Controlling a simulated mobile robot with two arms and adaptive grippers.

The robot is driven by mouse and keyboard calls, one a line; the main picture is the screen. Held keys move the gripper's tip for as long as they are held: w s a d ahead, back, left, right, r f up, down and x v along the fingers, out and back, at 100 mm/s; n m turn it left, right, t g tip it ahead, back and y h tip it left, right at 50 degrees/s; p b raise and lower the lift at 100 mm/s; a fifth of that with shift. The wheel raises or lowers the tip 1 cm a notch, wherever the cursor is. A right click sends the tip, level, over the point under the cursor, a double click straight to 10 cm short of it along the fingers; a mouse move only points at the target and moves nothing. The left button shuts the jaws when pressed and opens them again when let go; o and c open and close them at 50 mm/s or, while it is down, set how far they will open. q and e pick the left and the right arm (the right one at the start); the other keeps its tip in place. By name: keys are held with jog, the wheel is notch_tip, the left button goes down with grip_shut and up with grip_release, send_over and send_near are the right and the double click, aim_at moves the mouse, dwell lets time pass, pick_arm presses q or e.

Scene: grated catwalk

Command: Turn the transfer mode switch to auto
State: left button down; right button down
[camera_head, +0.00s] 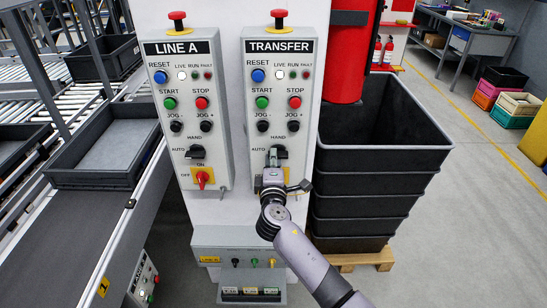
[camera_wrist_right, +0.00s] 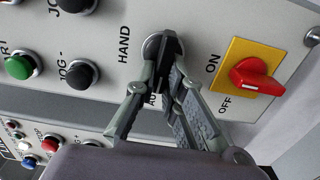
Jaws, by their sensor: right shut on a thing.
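The TRANSFER panel (camera_head: 258,105) is a light grey box on a white cabinet. Its black transfer mode switch (camera_head: 281,152) sits below the jog buttons, with HAND printed above it and AUTO to its left. In the right wrist view the mode switch (camera_wrist_right: 165,44) shows between the fingers, with HAND beside it and AUTO partly covered. My right gripper (camera_head: 273,160) is shut on the switch handle; it also shows in the wrist view (camera_wrist_right: 163,82). The fingers hide part of the handle, so I cannot tell exactly where it points. My left gripper is not in view.
A red OFF/ON rotary switch on a yellow plate (camera_wrist_right: 258,78) is close beside the fingers. The similar LINE A panel (camera_head: 185,110) is to the left. Stacked black crates (camera_head: 375,150) stand right of my arm. A conveyor with a grey tray (camera_head: 105,150) is at left.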

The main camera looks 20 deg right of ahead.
dwell(0.6)
jog(key=c, duration=1.7)
grip_release()
jog(key=v, duration=1.2)
jog(key=shift+f, duration=0.1)
